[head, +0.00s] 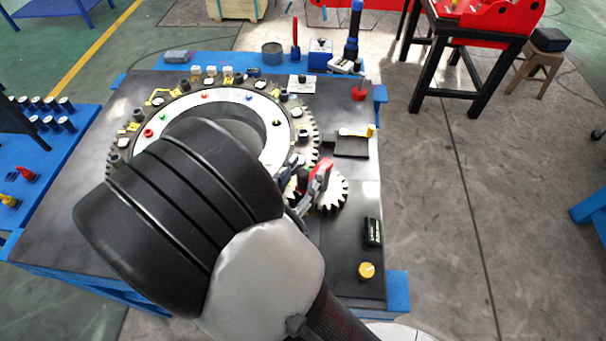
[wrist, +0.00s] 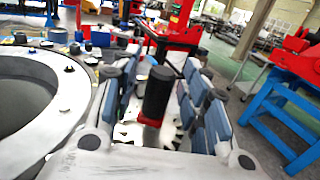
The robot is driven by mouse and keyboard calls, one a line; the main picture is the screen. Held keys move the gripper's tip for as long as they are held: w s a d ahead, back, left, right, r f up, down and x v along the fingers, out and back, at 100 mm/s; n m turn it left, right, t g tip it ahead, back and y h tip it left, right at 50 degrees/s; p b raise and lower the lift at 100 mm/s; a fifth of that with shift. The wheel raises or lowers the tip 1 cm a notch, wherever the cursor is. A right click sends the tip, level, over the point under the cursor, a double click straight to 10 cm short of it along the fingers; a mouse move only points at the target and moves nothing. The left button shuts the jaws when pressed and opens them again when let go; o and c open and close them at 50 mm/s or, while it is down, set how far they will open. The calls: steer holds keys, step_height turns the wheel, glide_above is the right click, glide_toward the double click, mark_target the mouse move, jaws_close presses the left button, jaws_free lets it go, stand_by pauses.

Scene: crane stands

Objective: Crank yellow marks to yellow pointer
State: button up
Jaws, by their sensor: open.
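A large toothed ring (head: 280,160) with a pale face and coloured dots lies on the dark table. Yellow marks (head: 160,96) show on its far left rim. A small pale pinion gear (head: 335,192) sits at its right side. A yellow-tipped bar (head: 357,132), perhaps the pointer, lies on a dark block right of the ring. My gripper (head: 309,186) is over the pinion, partly hidden by my arm. In the wrist view my gripper (wrist: 160,85) is open, its blue-grey pads on either side of an upright black crank handle (wrist: 157,95) with a red base. Gaps show beside the handle.
A yellow knob (head: 366,271) and a black box (head: 373,232) sit at the table's right front. A red knob (head: 359,91) and a blue-black post (head: 353,35) stand at the back. Open floor lies right of the table. My arm covers the ring's front.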

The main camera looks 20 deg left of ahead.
steer(key=shift+c, duration=0.3)
jaws_close()
stand_by(0.5)
